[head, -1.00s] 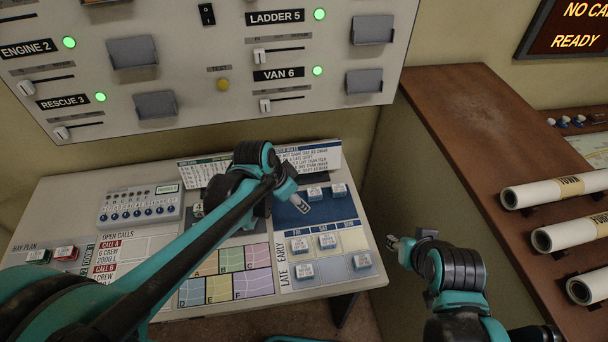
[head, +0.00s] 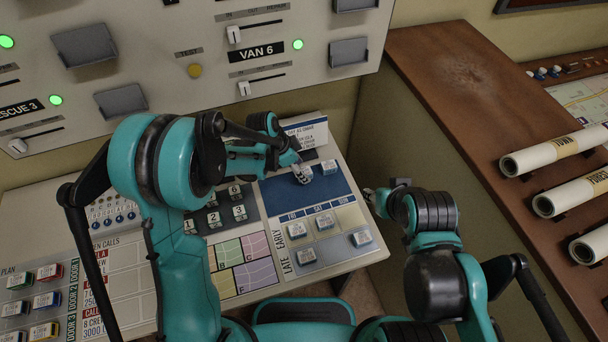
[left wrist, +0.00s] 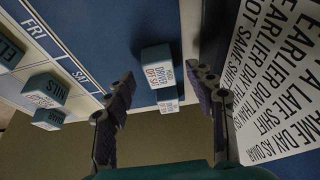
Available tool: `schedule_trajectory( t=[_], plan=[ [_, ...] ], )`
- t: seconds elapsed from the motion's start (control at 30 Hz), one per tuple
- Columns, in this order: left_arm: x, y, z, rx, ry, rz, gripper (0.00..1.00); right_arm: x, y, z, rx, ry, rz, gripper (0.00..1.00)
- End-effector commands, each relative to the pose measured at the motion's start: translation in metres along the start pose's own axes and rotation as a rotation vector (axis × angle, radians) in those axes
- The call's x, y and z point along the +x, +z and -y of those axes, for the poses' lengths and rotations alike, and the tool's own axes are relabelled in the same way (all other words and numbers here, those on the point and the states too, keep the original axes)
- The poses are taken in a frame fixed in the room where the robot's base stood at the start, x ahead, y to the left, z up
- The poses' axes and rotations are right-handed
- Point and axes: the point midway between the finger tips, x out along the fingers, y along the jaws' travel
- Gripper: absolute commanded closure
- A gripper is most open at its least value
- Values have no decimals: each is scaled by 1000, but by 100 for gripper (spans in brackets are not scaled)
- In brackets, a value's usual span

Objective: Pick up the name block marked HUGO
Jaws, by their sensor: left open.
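No label in the head view is legible enough to read HUGO. In the left wrist view, a blue-and-white name block (left wrist: 155,66) stands on the dark blue panel, its face reading DRIVER; its name line is too small to read surely. A second block (left wrist: 167,105) sits close below it. My left gripper (left wrist: 160,80) is open, its fingertips on either side of the first block in the picture; contact cannot be told. In the head view my left gripper (head: 303,172) is over the blue panel, left of a block (head: 329,167). My right gripper (head: 371,197) is off the console's right edge.
The shift grid (head: 345,218) below the blue panel holds several blocks. A white rules card (head: 309,131) stands behind the panel, close to my left gripper in the wrist view. A wooden counter (head: 450,75) with paper rolls (head: 553,150) is at right.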

Motion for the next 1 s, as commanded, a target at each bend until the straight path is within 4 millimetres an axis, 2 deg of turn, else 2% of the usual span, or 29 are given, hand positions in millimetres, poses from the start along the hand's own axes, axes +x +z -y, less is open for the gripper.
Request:
schedule_trajectory(
  t=[0.03, 0.1, 0.33, 0.5, 0.53, 0.87, 1.0],
  plan=[
    [10, 0, 0, 1, 0, 0, 45, 4, 3, 0, 0, 0, 0, 60],
    [17, 0, 0, -1, 0, 0, 45, 5, 4, 0, 0, 0, 0, 60],
    [18, 0, 0, -2, 0, 0, 45, 4, 3, 0, 0, 0, 0, 60],
    [18, 0, 0, -2, 0, 0, 90, 4, 3, 0, 0, 0, 0, 60],
    [17, 0, 0, -2, 0, 0, 93, 4, 3, 0, 0, 0, 0, 60],
    [16, 0, 0, -2, 0, 0, 94, 4, 3, 0, 0, 0, 0, 60],
    [9, -4, 0, -2, 0, 0, 94, 1, 1, 0, 0, 0, 0, 60]
  ],
)
